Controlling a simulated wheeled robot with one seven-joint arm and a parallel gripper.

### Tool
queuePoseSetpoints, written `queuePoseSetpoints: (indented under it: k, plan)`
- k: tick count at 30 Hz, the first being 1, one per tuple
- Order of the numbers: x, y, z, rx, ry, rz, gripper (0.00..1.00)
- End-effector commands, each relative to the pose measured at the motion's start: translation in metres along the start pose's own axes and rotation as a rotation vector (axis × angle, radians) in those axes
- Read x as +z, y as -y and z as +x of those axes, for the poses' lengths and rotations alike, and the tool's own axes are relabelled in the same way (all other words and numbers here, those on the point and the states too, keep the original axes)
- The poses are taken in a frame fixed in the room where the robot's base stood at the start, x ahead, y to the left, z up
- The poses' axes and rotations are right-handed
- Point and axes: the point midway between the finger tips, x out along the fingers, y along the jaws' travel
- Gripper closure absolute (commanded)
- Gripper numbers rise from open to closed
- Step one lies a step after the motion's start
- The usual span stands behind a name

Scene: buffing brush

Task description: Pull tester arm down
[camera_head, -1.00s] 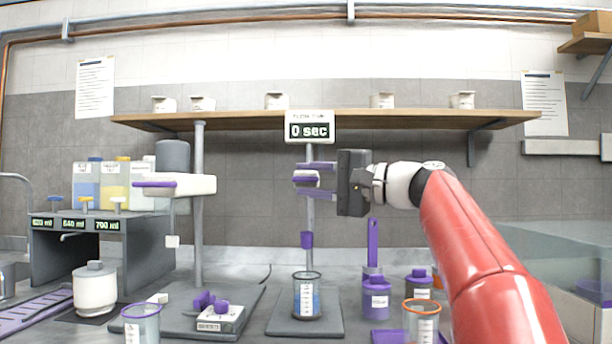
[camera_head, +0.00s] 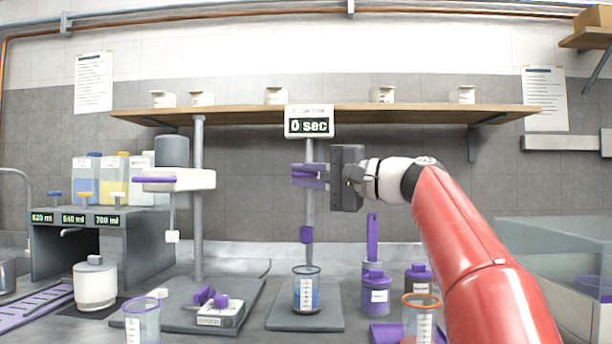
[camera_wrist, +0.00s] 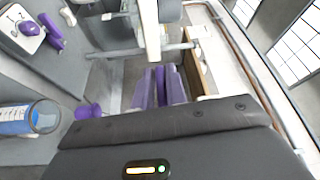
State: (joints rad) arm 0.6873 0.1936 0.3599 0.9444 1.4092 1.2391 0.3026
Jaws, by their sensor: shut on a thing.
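The tester stand in the middle has a grey post (camera_head: 310,215) and a "0 sec" display (camera_head: 309,122) on top. Its tester arm, a small white and purple piece on the post, is now mostly hidden by my fingers. My gripper (camera_head: 308,176) reaches it from the right at mid-post height, its purple fingers shut on it. The fingers also show close together in the wrist view (camera_wrist: 162,86). A purple tip (camera_head: 306,235) hangs lower on the post, above a beaker of blue liquid (camera_head: 306,292) on the stand's base (camera_head: 280,320).
A second stand (camera_head: 198,235) with a white head and purple lever is to the left. A shelf (camera_head: 400,112) runs behind. Purple-lidded jars (camera_head: 375,295) and an orange-rimmed beaker (camera_head: 421,322) stand below my arm. A dispenser (camera_head: 60,250) is at far left.

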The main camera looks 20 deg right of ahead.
Motion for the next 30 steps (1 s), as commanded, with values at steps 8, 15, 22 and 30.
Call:
queuePoseSetpoints:
  k: [8,15,22,30]
  plan:
    - [0.006,-0.039,-0.003,-0.001,-0.001,-0.002,1.0]
    - [0.013,-0.086,-0.006,-0.001,-0.001,-0.002,1.0]
    - [0.018,-0.117,-0.008,-0.001,-0.001,-0.003,1.0]
    - [0.017,-0.118,-0.008,0.003,0.002,-0.001,1.0]
